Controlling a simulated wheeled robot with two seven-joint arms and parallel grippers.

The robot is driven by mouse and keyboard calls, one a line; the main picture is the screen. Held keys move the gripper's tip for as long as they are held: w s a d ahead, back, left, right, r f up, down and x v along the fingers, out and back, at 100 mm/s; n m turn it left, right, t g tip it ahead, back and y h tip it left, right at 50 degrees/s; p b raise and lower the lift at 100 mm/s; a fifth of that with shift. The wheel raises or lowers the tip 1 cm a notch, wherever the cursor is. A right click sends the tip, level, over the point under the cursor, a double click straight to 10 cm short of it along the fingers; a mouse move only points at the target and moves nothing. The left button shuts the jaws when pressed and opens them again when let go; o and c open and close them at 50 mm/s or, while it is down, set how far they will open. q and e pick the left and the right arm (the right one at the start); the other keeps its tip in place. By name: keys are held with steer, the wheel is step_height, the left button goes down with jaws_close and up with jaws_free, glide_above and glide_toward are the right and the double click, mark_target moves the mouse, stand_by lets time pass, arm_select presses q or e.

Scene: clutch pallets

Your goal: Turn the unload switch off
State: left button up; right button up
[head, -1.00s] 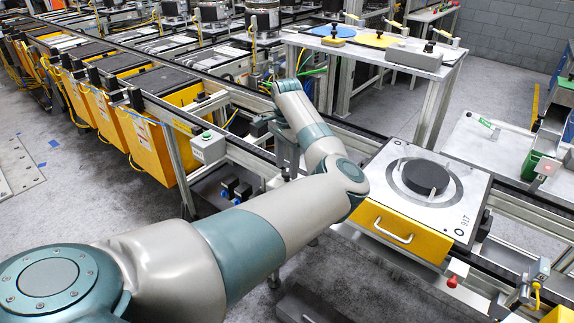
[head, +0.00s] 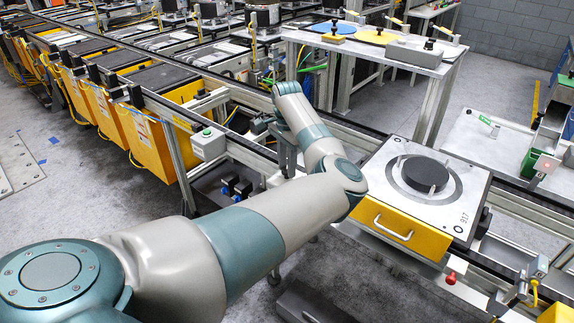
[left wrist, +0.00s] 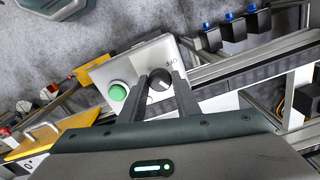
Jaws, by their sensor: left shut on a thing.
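The switch is a black round knob (left wrist: 158,84) with a light pointer mark, on the face of a light grey control box (left wrist: 128,62) in the left wrist view. Small dark lettering, hard to read at this size, sits beside the knob. A green push button (left wrist: 118,92) is on the same face, left of the knob. My left gripper (left wrist: 160,77) has its two dark fingers at either side of the knob and is shut on it. In the head view my left arm hides the knob and the fingertips. My right gripper is out of view.
A yellow-fronted pallet (head: 393,226) with a black disc (head: 426,174) sits on the conveyor right of my arm. Another grey box with a green button (head: 208,144) is mounted left of it. Black blue-topped fittings (left wrist: 233,27) are near the control box. A red knob (head: 449,278) is below the pallet.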

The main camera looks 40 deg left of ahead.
arm_select(q)
steer(key=shift+r+n+p, duration=0.2)
steer(key=shift+n+p, duration=1.25)
steer(key=shift+n, duration=0.05)
steer(key=n+p, duration=0.1)
steer(key=n, duration=0.1)
steer(key=shift+n+p, duration=0.4)
steer(key=n+p, duration=0.1)
steer(key=n, duration=0.1)
steer(key=shift+n, duration=0.3)
steer(key=shift+f+n+p, duration=0.15)
steer(key=shift+n+p, duration=0.6)
steer(key=shift+n, duration=0.95)
steer(key=o, duration=1)
steer(key=shift+o, duration=0.2)
